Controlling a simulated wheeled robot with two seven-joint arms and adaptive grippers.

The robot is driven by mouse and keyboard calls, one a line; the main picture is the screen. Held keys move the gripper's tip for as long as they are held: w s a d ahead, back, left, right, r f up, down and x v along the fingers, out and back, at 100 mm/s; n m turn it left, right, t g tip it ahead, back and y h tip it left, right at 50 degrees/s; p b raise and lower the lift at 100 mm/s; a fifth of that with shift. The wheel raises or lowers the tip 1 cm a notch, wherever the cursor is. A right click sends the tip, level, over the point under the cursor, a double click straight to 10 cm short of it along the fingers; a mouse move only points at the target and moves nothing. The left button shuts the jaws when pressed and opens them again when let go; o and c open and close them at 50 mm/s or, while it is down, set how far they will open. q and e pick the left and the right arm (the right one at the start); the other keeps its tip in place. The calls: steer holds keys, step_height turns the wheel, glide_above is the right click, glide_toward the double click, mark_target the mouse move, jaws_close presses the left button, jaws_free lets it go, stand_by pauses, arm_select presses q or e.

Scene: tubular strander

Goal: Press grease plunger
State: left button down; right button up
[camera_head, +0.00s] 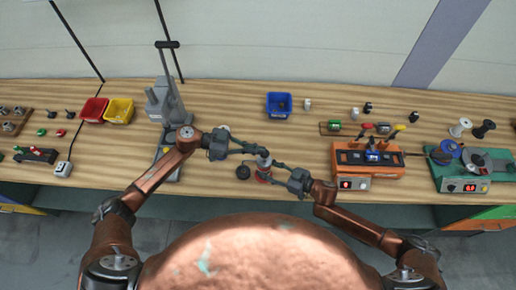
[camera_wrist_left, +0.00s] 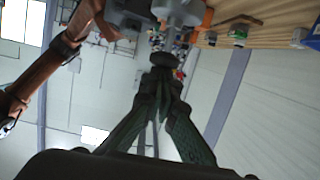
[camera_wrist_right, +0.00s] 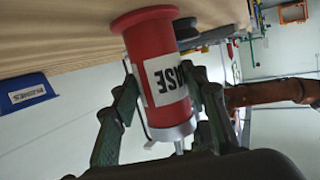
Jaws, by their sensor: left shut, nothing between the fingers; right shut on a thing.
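The grease canister (camera_head: 264,178) stands near the front edge of the bench, with a red body and a grey top. In the right wrist view the red canister (camera_wrist_right: 158,62) shows a white label ending in "ASE", a wide red flange and a silver cap with a thin rod. My right gripper (camera_head: 274,166) is shut on it from the right, its fingers (camera_wrist_right: 158,92) on either side. My left gripper (camera_head: 258,150) is shut and empty at the canister's top. In the left wrist view its fingertips (camera_wrist_left: 162,78) are close to a dark round knob (camera_wrist_left: 163,59); contact is unclear.
A blue bin (camera_head: 279,105) stands behind the canister. A grey press-like stand (camera_head: 165,104) is to the left, with red (camera_head: 93,110) and yellow (camera_head: 119,111) bins beyond. An orange machine (camera_head: 367,160) and a green one (camera_head: 468,172) stand right. A dark round object (camera_head: 243,172) lies left of the canister.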

arm_select(q)
steer(key=shift+f, duration=1.45)
step_height(320, 180, up, 4)
steer(key=shift+r, duration=0.25)
steer(key=v, duration=1)
arm_select(e)
steer(key=o, duration=1.3)
